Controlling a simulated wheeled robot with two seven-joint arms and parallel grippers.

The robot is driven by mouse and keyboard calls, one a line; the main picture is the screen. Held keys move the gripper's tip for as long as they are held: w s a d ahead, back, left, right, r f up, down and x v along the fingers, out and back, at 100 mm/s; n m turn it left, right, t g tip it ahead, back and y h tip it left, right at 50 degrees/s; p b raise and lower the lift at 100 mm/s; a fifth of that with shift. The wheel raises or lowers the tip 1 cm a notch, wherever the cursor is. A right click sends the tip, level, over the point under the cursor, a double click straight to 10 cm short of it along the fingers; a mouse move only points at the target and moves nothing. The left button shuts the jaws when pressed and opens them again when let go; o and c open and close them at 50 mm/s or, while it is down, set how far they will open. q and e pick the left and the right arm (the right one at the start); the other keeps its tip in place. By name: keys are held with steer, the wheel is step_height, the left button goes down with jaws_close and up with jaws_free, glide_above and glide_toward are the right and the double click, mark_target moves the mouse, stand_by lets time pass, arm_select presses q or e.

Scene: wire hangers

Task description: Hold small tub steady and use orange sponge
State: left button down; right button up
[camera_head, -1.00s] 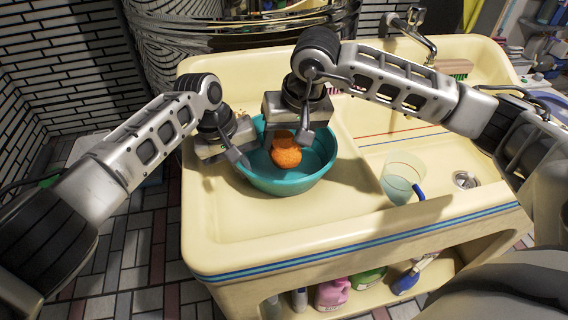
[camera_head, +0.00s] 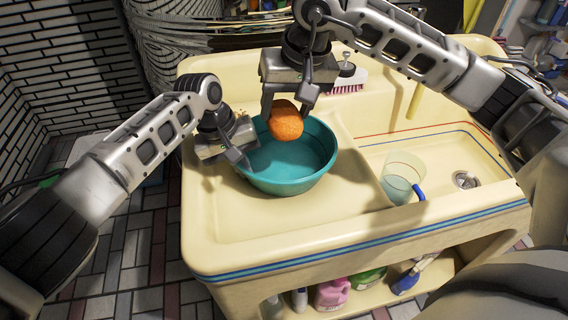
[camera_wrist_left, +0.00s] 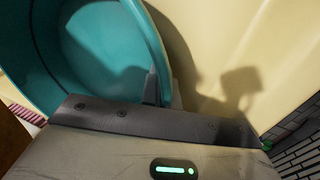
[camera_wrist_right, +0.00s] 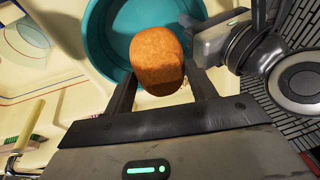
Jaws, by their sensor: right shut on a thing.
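The teal tub (camera_head: 290,180) stands on the flat left part of the cream sink unit. My left gripper (camera_head: 238,160) is at the tub's left rim. In the left wrist view one finger (camera_wrist_left: 151,87) shows against the tub's rim; the other is hard to make out, so I cannot tell how far the jaws are closed. My right gripper (camera_head: 285,114) is shut on the orange sponge (camera_head: 286,124) and holds it above the far side of the tub. The sponge (camera_wrist_right: 158,58) also shows between the fingers in the right wrist view.
A clear beaker (camera_head: 403,172) with a blue handle stands in the sink basin to the right, near the drain (camera_head: 466,180). A brush (camera_head: 348,80) with pink bristles lies on the back ledge. Bottles (camera_head: 332,293) stand on the shelf below.

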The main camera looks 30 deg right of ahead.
arm_select(q)
steer(key=c, duration=1.6)
jaws_free()
